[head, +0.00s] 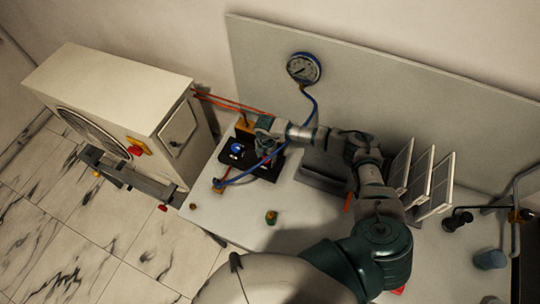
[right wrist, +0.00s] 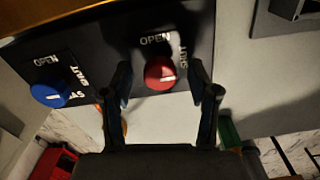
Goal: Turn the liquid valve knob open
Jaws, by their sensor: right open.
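A black valve panel (head: 262,172) lies on the white worktop in the head view. It has a blue knob (head: 236,151) at its left. In the right wrist view the blue knob (right wrist: 49,92) is at the left and a red knob (right wrist: 160,73) is in the middle. No readable label says which is the liquid valve. The red knob's white mark points right, toward SHUT; OPEN is printed above it. My right gripper (right wrist: 160,82) is open, its fingers on either side of the red knob with gaps visible. The head view shows it over the panel (head: 268,135). My left gripper is not in view.
A blue hose (head: 313,105) runs from a round gauge (head: 304,68) on the backboard down past my right gripper. A white outdoor unit (head: 120,95) stands at the left. Upright white panels (head: 430,182) stand right of my forearm. The worktop's front left is mostly clear.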

